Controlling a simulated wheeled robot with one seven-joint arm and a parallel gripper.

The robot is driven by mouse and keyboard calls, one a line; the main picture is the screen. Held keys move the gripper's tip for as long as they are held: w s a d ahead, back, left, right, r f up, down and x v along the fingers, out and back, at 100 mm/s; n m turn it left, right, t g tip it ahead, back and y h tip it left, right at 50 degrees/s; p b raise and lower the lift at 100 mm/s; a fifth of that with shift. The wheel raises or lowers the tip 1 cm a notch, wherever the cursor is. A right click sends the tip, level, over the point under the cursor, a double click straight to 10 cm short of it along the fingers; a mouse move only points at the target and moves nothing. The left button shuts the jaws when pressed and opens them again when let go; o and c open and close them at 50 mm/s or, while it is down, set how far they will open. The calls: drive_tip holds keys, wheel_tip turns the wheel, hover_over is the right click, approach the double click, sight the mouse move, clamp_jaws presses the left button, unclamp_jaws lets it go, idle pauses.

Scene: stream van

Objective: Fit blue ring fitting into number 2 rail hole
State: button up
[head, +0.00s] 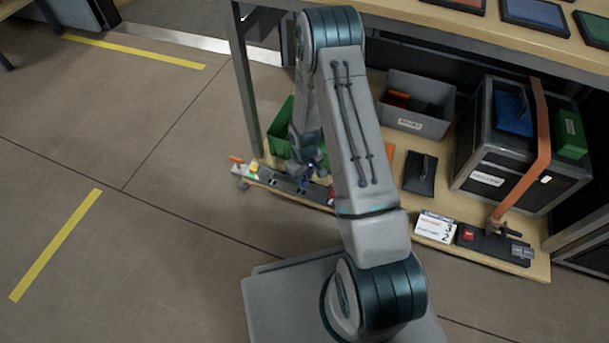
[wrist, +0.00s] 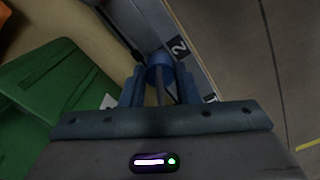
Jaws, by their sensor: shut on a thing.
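The blue ring fitting (wrist: 160,60) is between the fingertips of my gripper (wrist: 160,84) in the wrist view. My gripper is shut on it. The grey rail (wrist: 193,20) runs just beyond the fitting, and its black label with a white 2 (wrist: 179,47) is right beside the fitting. The number 2 hole itself is hidden behind the fitting and fingers, so I cannot tell whether the fitting is in it or above it. In the head view my gripper (head: 307,172) is down at the rail (head: 275,180), partly covered by my arm.
A green bin (wrist: 45,95) stands close to my gripper, on the left in the wrist view. On the low shelf are a grey bin (head: 415,105), a black case (head: 480,178) and a card with numbers (head: 436,227). The floor at left is clear.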

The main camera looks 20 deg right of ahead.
drive_tip(key=shift+f, duration=0.45)
drive_tip(key=o, duration=1.1)
drive_tip(key=shift+o, duration=0.2)
drive_tip(key=shift+r, duration=0.2)
wheel_tip(320, 180, up, 14)
drive_tip(key=p, duration=0.5)
drive_tip(key=shift+f, duration=0.2)
